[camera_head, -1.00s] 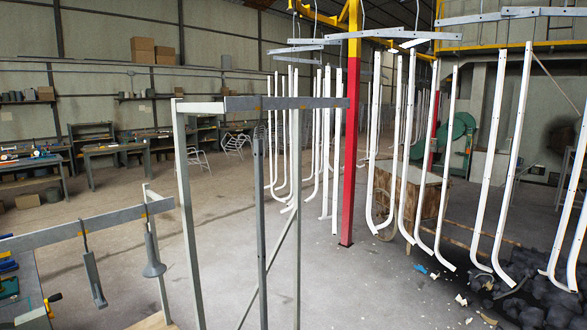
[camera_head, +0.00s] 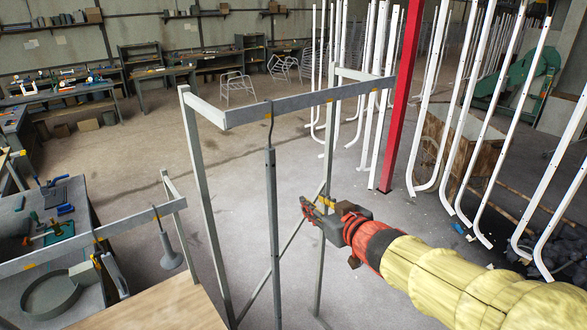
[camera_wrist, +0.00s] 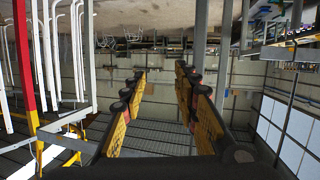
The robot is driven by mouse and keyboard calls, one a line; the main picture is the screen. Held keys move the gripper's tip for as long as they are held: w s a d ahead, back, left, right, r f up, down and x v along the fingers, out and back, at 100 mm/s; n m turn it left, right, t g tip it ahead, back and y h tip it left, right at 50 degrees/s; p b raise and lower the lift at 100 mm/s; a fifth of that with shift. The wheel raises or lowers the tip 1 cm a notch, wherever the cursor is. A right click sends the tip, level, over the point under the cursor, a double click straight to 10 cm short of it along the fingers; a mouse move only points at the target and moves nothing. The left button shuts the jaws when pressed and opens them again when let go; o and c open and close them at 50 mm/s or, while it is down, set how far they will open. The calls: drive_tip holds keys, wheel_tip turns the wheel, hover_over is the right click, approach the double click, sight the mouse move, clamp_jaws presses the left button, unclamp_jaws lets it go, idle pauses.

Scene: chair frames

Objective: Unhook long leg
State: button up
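A long grey leg (camera_head: 272,220) hangs upright from a thin hook (camera_head: 269,115) over the top bar (camera_head: 305,99) of a grey metal rack, in the middle of the head view. Its lower end runs out of the picture. My gripper (camera_head: 306,208) is right of the leg, apart from it and about level with its middle. In the wrist view my gripper (camera_wrist: 160,95) has its two fingers spread with nothing between them. Grey poles stand behind the fingers there; I cannot tell which is the leg.
The rack's posts (camera_head: 205,200) stand around the leg. A lower rail (camera_head: 90,240) at left carries a hanging cone-shaped piece (camera_head: 170,255). A workbench (camera_head: 40,215) is at far left.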

sight(274, 189)
drive_tip(key=w+a+y, duration=0.1)
drive_tip(key=w+a, duration=0.1)
drive_tip(key=a, duration=0.1)
drive_tip(key=w+a+n+y+b, duration=0.1)
drive_tip(key=w+a, duration=0.1)
drive_tip(key=a, duration=0.1)
drive_tip(key=w+a+g+y+b, duration=0.1)
drive_tip(key=w+a, duration=0.1)
drive_tip(key=a, duration=0.2)
drive_tip(key=shift+w+a+n, duration=0.1)
drive_tip(key=shift+w+n, duration=0.1)
drive_tip(key=shift+n, duration=0.2)
drive_tip(key=shift+w+r, duration=0.1)
drive_tip(key=shift+w, duration=0.15)
drive_tip(key=shift+c, duration=1)
drive_tip(key=shift+s+r, duration=0.1)
drive_tip(key=shift+s, duration=0.1)
drive_tip(key=shift+c, duration=1.2)
clamp_jaws()
